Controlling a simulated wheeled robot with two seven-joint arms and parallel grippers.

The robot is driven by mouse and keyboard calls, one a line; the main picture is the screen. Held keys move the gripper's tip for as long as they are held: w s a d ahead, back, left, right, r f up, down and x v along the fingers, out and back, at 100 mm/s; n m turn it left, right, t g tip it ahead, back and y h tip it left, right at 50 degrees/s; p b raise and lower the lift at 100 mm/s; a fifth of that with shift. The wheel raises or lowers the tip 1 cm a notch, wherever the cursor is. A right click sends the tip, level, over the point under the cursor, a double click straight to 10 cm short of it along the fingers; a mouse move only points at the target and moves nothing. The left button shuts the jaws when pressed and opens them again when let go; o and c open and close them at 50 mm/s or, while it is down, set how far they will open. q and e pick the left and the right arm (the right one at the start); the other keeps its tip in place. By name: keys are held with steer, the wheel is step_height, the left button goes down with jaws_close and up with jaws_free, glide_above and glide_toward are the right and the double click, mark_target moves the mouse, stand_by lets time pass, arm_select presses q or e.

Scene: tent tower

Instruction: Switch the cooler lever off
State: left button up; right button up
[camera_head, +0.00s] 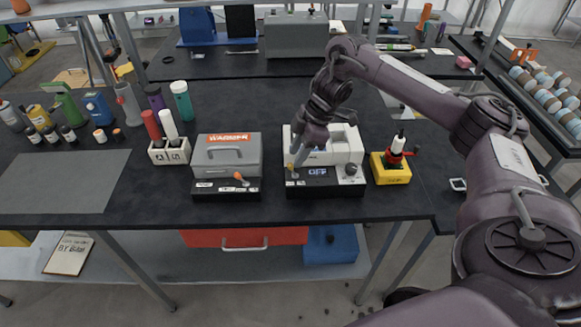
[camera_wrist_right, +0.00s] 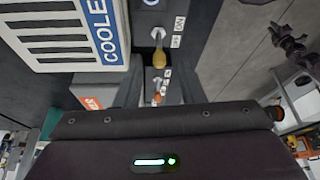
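The cooler (camera_head: 345,143) is a white box on a black base (camera_head: 330,186), at the middle right of the table. Its vented side and blue label show in the right wrist view (camera_wrist_right: 60,35). The small display (camera_head: 317,171) seems to read OFF in blue. The cooler lever (camera_head: 292,173) is at the left of the base front. In the right wrist view the lever (camera_wrist_right: 159,55) has a yellow tip, beside ON and OFF marks. My right gripper (camera_head: 297,160) points down just above and behind the lever; its fingers are too small to judge. My left gripper is out of view.
The grey warmer (camera_head: 228,155), with its orange-tipped lever (camera_head: 240,177), stands left of the cooler. A yellow box with a red-and-white top (camera_head: 390,170) stands to its right. Bottles and a grey mat (camera_head: 60,182) are at the left. The table's front strip is clear.

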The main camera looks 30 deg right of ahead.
mark_target(291, 164)
steer(key=shift+p+x, duration=0.35)
steer(key=shift+x, duration=2.2)
